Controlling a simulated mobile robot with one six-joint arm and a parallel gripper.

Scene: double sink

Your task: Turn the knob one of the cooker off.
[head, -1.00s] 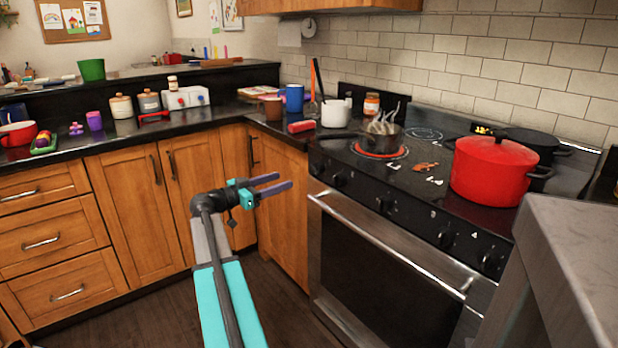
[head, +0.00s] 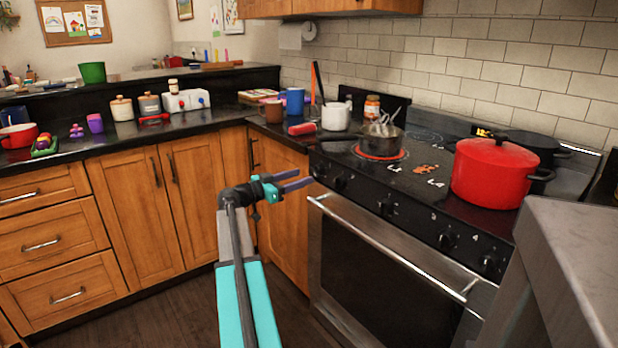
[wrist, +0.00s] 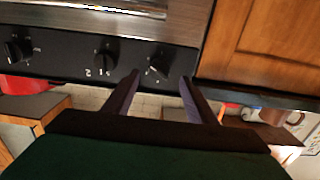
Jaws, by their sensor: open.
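The cooker (head: 375,260) has a dark front panel with a row of black knobs. The leftmost knob (head: 319,170), apparently knob one, is beside my fingertips; in the wrist view it is the rightmost knob (wrist: 159,63). A second knob (head: 341,182) sits to its right, also in the wrist view (wrist: 104,55). My gripper (head: 305,177) is open and empty, its fingers pointing at the panel's left end. In the wrist view the fingertips (wrist: 160,77) lie either side of the leftmost knob's line; whether they touch it I cannot tell. The left front burner (head: 378,153) glows red.
A dark pan (head: 380,139) with utensils stands on the glowing burner. A red pot (head: 490,172) stands on the hob's right. The oven handle (head: 385,246) juts out below the knobs. Wooden cabinets (head: 285,215) adjoin the cooker's left. A grey counter (head: 575,250) stands at right.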

